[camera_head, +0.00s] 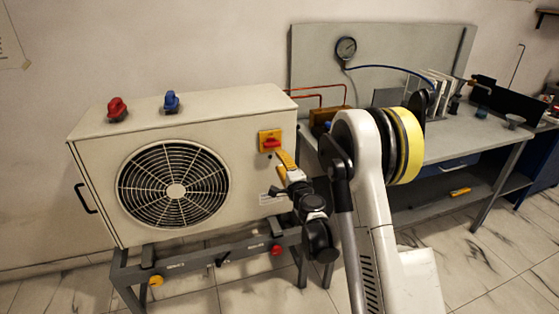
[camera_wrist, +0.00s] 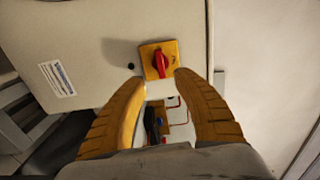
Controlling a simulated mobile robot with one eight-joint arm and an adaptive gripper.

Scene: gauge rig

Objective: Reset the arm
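My gripper (camera_wrist: 158,85) is open in the wrist view, its two yellow fingers apart with nothing between the tips. A red rotary switch (camera_wrist: 160,64) on a yellow square plate (camera_wrist: 147,50) sits just beyond the fingertips, on the side of the pale box unit. In the head view my gripper (camera_head: 277,156) is right below the same red switch (camera_head: 271,143). Whether a fingertip touches the plate I cannot tell. My white arm rises at the centre right and hides part of the workbench.
The box unit (camera_head: 90,170) has a round fan grille (camera_head: 175,185), with a red knob (camera_head: 117,108) and a blue knob (camera_head: 171,101) on top. It stands on a dark frame (camera_head: 190,262). A pressure gauge (camera_head: 346,48) is on the back panel of the workbench (camera_head: 450,140). Tiled floor is open in front.

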